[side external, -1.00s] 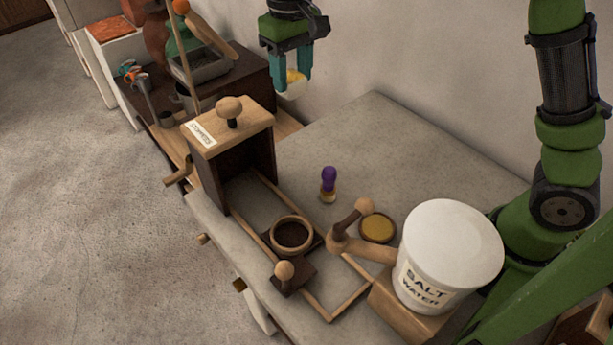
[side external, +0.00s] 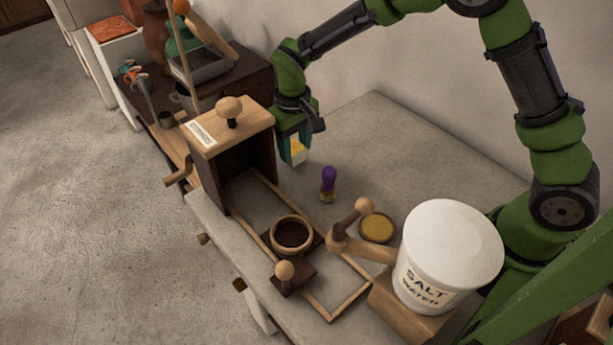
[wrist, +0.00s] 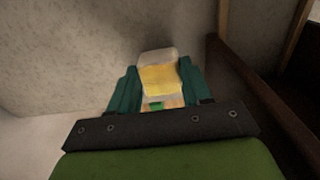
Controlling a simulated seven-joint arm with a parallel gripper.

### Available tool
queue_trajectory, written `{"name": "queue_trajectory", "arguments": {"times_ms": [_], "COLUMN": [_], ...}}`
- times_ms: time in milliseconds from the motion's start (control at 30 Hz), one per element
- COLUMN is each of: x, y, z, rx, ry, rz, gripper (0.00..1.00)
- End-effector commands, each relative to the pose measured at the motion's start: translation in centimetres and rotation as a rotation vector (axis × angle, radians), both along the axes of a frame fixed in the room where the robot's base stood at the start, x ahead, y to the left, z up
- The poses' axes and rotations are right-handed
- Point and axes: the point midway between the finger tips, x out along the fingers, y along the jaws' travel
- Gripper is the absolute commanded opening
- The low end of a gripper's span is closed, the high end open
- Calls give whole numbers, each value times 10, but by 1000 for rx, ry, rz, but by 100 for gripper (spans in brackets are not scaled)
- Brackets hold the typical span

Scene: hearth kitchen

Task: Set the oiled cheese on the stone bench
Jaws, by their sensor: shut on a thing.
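My gripper (side external: 293,150) is shut on the oiled cheese (side external: 299,151), a yellow block in a pale, whitish container or wrap. In the side view my gripper partly hides it. In the wrist view the cheese (wrist: 159,78) sits between the two teal fingers (wrist: 155,95). My gripper holds it over the far part of the grey stone bench (side external: 375,125), just right of the wooden press box. I cannot tell for certain whether its underside touches the bench.
The dark wooden box with a knobbed lid (side external: 230,123) stands close left of my gripper. A purple-handled stamp (side external: 328,183), a wooden bowl (side external: 291,234), a yellow disc (side external: 377,228) and a salt water bucket (side external: 450,255) are nearer. The bench's back right is clear.

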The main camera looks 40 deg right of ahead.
Motion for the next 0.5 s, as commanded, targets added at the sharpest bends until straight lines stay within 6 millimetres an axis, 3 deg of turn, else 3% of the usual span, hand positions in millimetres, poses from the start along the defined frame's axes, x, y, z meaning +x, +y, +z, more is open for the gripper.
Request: {"name": "queue_trajectory", "arguments": {"times_ms": [133, 500], "x": [0, 0], "y": [0, 0], "z": [-16, -20], "rx": [1, 1], "ry": [1, 0], "rz": [0, 0], "gripper": [17, 17]}}
